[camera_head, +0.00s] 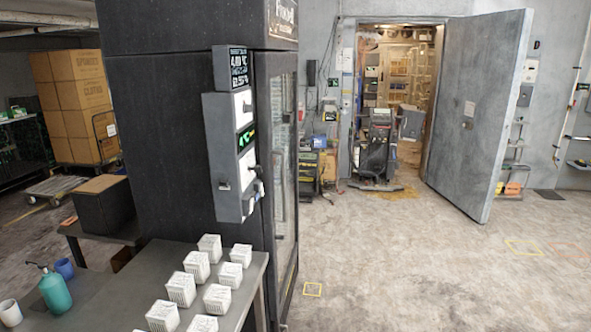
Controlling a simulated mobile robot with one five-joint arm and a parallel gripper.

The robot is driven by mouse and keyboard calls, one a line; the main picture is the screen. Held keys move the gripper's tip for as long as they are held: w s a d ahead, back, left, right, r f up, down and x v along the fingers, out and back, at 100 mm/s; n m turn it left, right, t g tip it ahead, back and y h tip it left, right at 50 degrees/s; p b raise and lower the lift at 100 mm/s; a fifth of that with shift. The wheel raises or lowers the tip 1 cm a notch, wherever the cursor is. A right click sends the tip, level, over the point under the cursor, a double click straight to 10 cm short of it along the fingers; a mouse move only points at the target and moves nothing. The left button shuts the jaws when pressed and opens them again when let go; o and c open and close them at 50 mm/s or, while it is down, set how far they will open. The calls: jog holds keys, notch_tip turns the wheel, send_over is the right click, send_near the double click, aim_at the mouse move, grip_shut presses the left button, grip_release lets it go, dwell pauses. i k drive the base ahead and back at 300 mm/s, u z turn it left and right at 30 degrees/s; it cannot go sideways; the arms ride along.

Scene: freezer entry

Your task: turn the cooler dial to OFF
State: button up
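A tall black cooler (160,120) with a glass door stands left of centre. A grey control panel (222,150) is fixed to its near corner, with white plates, a small green-lit display (246,138) and a temperature readout (238,66) above. A dark knob (258,171) sticks out at the panel's right edge and looks like the dial. The panel is seen at a slant, so I cannot read the dial's marks or its setting. My gripper is not in view.
A grey table (105,290) in front of the cooler holds several white slotted blocks (181,289), a green pump bottle (54,291) and cups. The floor (400,270) to the right is clear. A heavy door (480,110) stands open at the back.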

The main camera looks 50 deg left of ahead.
aim_at(257, 169)
jog(key=u, duration=0.05)
jog(key=i, duration=2.1)
jog(key=z, duration=0.75)
jog(key=k, duration=0.1)
jog(key=u, duration=2.7)
jog(key=k, duration=0.15)
jog(key=u, duration=1.4)
jog(key=i, duration=0.85)
jog(key=u, duration=0.2)
